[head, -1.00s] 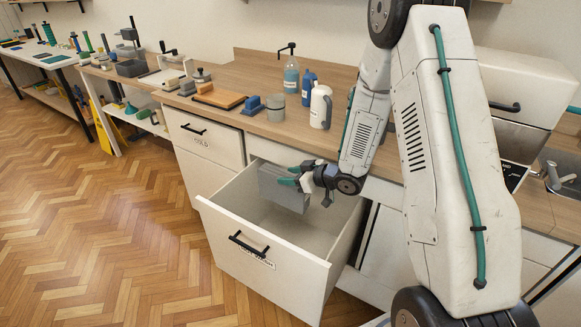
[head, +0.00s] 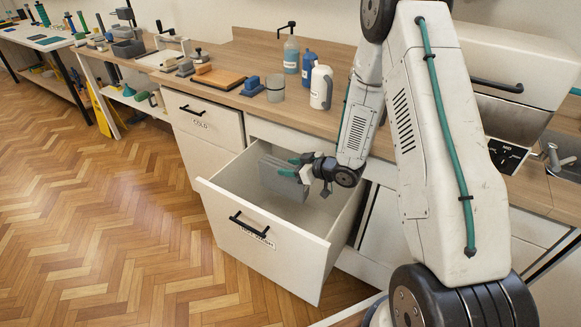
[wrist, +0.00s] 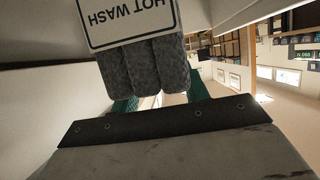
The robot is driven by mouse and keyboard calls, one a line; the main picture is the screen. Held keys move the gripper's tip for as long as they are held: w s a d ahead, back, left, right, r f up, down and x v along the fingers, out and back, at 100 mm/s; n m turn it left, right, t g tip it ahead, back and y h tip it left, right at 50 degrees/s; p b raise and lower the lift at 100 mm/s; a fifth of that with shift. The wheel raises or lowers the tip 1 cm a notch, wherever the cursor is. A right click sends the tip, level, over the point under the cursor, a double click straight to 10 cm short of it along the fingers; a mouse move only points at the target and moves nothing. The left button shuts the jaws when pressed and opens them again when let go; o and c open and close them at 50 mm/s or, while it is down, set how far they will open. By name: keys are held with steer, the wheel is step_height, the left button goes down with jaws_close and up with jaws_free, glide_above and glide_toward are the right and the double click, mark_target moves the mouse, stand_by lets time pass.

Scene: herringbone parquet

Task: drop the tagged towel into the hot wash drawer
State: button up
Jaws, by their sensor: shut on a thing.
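A grey folded towel (head: 279,179) hangs inside the open lower drawer, below its rim. The towel (wrist: 146,75) also shows in the wrist view, with a white tag (wrist: 128,18) that reads HOT WASH upside down. My gripper (head: 299,172) is shut on the towel, its teal fingers on either side. The pulled-out drawer (head: 270,243) is white with a black handle and a label on its front that is too small to read surely. I cannot tell whether the towel touches the drawer floor.
A shut drawer labelled COLD (head: 205,129) is to the left. The wooden counter (head: 215,103) behind holds a soap bottle (head: 291,55), a blue bottle (head: 309,69), a white jug (head: 321,87) and a grey cup (head: 275,88). The parquet on the left is clear.

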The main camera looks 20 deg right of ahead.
steer(key=o, duration=1.5)
steer(key=v, duration=0.7)
steer(key=shift+s+d, duration=0.2)
steer(key=shift+s, duration=0.15)
